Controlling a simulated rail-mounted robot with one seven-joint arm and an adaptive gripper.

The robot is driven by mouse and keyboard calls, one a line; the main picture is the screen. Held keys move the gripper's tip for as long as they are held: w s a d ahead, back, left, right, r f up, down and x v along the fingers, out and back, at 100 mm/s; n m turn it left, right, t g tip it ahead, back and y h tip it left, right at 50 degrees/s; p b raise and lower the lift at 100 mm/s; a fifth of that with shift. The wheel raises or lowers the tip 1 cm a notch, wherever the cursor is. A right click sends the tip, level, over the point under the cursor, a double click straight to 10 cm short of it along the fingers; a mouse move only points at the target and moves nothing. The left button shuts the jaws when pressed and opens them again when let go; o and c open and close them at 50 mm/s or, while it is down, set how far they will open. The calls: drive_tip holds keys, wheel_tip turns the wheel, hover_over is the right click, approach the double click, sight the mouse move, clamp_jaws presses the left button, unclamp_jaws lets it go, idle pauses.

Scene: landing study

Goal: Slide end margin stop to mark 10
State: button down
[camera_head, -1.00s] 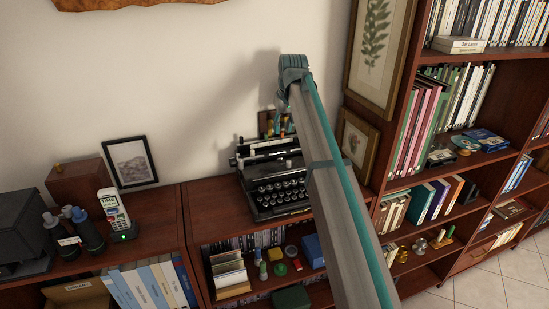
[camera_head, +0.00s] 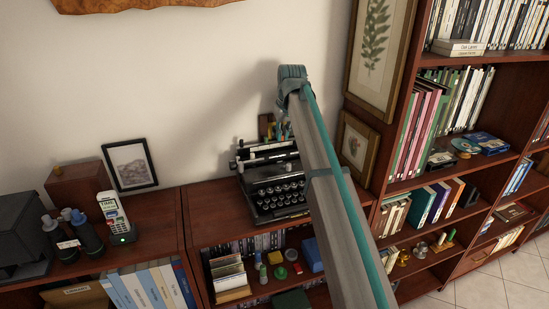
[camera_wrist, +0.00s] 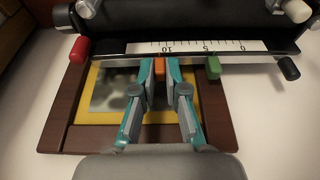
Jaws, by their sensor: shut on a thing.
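In the wrist view a white scale (camera_wrist: 185,47) marked 0, 5 and 10 runs along the typewriter's carriage, with 10 toward the left. An orange stop (camera_wrist: 159,66) sits on the rail under the scale, close to the 10 and slightly left of its label. My gripper (camera_wrist: 160,72) is shut on this orange stop, a teal-edged finger on each side. A green stop (camera_wrist: 213,67) stands apart to the right, near the 5.
A red knob (camera_wrist: 79,49) lies left of the rail and a black knob (camera_wrist: 289,68) right. Below is a dark wooden frame (camera_wrist: 58,125) with a yellow-bordered picture. The cordless phone (camera_head: 115,215) and tall bookcase (camera_head: 455,170) flank the typewriter.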

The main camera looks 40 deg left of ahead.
drive_tip(key=shift+s+a, duration=0.25)
drive_tip(key=shift+s, duration=0.15)
idle(0.7)
drive_tip(key=c, duration=1.1)
unclamp_jaws()
drive_tip(key=shift+r, duration=0.1)
drive_tip(key=shift+r+p, duration=1.2)
drive_tip(key=shift+r, duration=1.25)
